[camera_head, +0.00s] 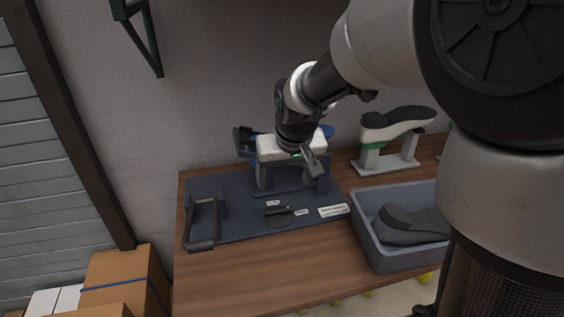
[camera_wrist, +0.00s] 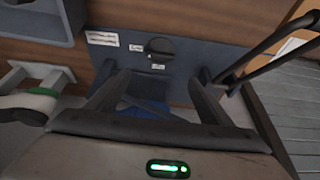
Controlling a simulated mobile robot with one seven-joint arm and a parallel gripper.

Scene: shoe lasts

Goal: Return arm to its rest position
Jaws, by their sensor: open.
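My gripper (camera_head: 292,189) is above the dark blue-grey board (camera_head: 235,222) on the wooden table, with its fingers pointing down. In the wrist view its two dark fingers (camera_wrist: 154,74) stand wide apart, with nothing held between them. A blue item (camera_head: 325,132) is partly hidden behind my gripper and also shows beyond the fingers in the wrist view (camera_wrist: 147,106). My arm reaches in from the right of the head view.
A dark handle-like frame (camera_head: 203,225) stands at the board's left. A black round part (camera_head: 278,212) and white labels lie on the board. A grey crate (camera_head: 395,262) holds a dark shoe form (camera_head: 412,222). A sole-up shoe (camera_head: 394,125) sits on a stand. The front table is clear.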

